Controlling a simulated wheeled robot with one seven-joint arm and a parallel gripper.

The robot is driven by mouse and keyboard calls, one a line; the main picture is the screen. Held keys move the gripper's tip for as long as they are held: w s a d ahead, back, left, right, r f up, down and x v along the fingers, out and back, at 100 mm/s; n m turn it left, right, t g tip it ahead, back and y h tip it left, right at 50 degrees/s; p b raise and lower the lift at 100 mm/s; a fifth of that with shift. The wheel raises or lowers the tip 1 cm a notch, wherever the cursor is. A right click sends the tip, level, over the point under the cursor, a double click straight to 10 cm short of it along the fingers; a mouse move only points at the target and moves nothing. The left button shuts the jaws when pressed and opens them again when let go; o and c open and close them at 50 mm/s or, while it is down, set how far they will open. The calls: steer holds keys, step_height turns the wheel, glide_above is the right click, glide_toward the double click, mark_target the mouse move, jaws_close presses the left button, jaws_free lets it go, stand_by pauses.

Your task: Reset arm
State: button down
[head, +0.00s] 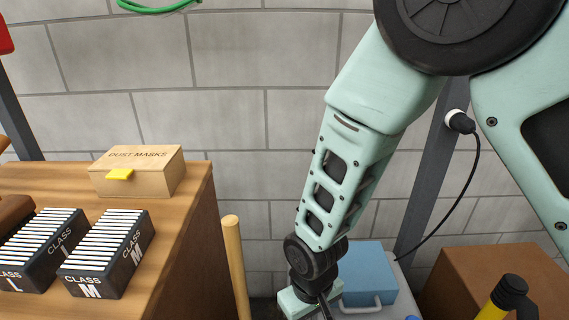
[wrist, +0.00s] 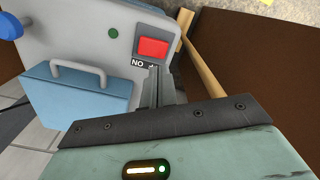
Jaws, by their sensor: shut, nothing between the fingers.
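My arm reaches down from the top right in the head view. My gripper (head: 325,310) is at the bottom edge there, partly cut off, left of the blue case (head: 366,270). In the wrist view my gripper (wrist: 154,78) is shut with nothing between its fingers. Its tips overlap a light grey surface (wrist: 85,38) near a red rectangle (wrist: 153,47) and a "NO" label (wrist: 138,63). I cannot tell whether they touch that surface. The blue case (wrist: 85,95) with its handle is left of the fingers.
Two black racks of boards (head: 105,255) (head: 42,250) and a dust masks box (head: 138,172) stand on the wooden bench (head: 190,215) at left. A wooden pole (head: 236,265) stands beside it. A brown box (head: 500,275) and a black-and-yellow object (head: 508,295) are at right.

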steer(key=s+d+r+n, duration=0.1)
steer(key=s+d+r, duration=0.25)
steer(key=r, duration=0.35)
steer(key=s+d+r, duration=0.2)
steer(key=s+r, duration=0.2)
steer(key=r, duration=0.2)
steer(key=s+d+r+n, duration=0.1)
steer(key=s+d+r, duration=0.2)
steer(key=r, duration=0.4)
step_height(320, 180, up, 14)
steer(key=p, duration=1.4)
steer(key=shift+s+a+r+y, duration=0.2)
steer(key=shift+s+r+y, duration=0.05)
steer(key=shift+s+y, duration=0.05)
